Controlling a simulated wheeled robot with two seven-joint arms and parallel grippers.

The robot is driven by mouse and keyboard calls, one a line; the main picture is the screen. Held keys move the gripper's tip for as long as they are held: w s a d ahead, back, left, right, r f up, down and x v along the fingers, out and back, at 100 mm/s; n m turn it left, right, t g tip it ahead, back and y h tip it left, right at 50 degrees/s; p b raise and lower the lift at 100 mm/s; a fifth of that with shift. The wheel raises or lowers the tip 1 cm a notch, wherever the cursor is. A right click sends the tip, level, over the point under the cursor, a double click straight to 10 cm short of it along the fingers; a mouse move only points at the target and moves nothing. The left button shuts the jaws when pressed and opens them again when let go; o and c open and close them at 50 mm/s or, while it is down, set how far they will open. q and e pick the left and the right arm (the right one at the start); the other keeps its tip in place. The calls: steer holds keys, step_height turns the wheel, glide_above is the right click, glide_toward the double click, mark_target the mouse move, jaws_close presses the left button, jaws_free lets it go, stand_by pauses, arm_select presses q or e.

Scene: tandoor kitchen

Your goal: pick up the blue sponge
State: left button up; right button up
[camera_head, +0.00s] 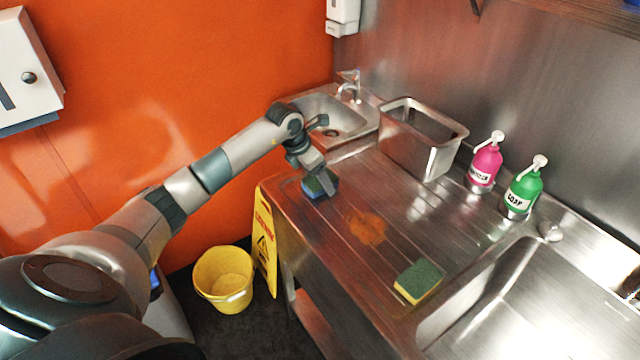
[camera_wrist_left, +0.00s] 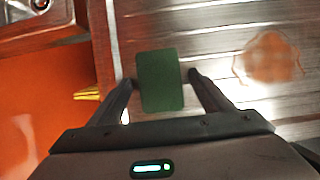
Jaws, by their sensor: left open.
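The blue sponge (camera_head: 318,186), with a dark green top, lies on the steel drainboard near its left edge in the head view. My left gripper (camera_head: 320,178) is just over it and partly hides it. In the left wrist view the sponge's green face (camera_wrist_left: 160,82) shows between the two open fingers of the left gripper (camera_wrist_left: 160,84). The fingers stand on either side of it, with a gap visible at the right finger. Whether the left finger touches it I cannot tell. My right gripper is not in view.
A green and yellow sponge (camera_head: 419,281) lies nearer the big sink (camera_head: 545,300). An orange stain (camera_head: 367,228) is on the drainboard. A steel container (camera_head: 422,138), a pink bottle (camera_head: 485,163) and a green soap bottle (camera_head: 522,190) stand behind. A yellow bucket (camera_head: 223,279) is on the floor.

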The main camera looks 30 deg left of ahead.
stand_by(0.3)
arm_select(q)
steer(key=c, duration=1.1)
